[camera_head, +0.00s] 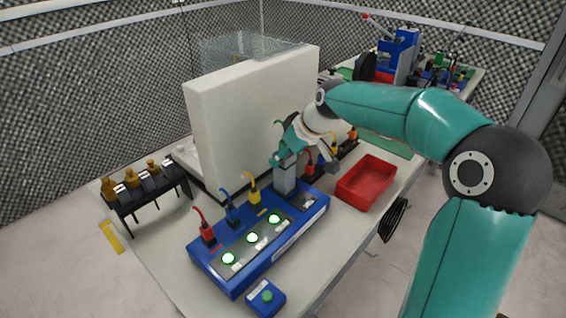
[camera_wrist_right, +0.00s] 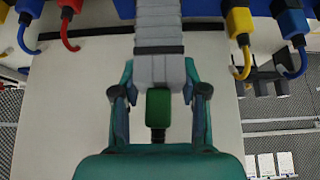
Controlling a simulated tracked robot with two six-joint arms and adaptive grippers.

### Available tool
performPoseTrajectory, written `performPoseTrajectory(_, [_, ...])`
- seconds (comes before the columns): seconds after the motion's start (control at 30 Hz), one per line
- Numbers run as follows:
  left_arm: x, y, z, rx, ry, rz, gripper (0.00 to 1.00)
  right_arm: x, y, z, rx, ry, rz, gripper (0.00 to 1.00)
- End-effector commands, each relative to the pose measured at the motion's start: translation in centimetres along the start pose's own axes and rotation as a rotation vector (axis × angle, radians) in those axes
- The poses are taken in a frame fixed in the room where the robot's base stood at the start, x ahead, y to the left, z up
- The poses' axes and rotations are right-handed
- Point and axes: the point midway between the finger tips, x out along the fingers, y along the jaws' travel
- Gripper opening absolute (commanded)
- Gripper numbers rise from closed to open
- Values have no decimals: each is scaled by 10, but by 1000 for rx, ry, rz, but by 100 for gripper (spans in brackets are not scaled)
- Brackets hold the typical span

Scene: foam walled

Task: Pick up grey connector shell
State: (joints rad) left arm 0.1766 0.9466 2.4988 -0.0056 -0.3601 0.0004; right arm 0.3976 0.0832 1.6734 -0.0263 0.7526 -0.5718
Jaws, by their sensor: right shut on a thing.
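The grey connector shell (camera_head: 285,178) stands upright at the far right end of the blue test box (camera_head: 262,240). My right gripper (camera_head: 287,150) is above it and shut on its upper part. In the right wrist view the ribbed grey shell (camera_wrist_right: 159,35) sits between the two fingers of the gripper (camera_wrist_right: 160,75), with a green block (camera_wrist_right: 158,108) at its end. I cannot tell whether the shell's lower end touches the box. My left gripper is not in view.
Red (camera_head: 208,232), blue (camera_head: 233,214) and yellow (camera_head: 252,192) connectors stand in the box beside green lights. A red tray (camera_head: 366,183) is to the right. A white panel (camera_head: 250,110) stands behind.

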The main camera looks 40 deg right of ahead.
Motion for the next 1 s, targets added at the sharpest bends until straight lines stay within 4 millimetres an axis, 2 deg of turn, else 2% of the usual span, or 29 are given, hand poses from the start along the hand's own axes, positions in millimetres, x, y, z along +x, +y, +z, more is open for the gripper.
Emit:
performPoseTrajectory(0.17, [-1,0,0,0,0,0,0,-8,0,-6,0,3,1,0])
performPoseTrajectory(0.37, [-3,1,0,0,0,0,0,-29,0,-19,-1,6,2,0])
performPoseTrajectory(0.8, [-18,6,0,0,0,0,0,-112,0,-73,-1,6,2,0])
performPoseTrajectory(1.0, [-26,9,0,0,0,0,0,-144,0,-93,-1,4,1,0])
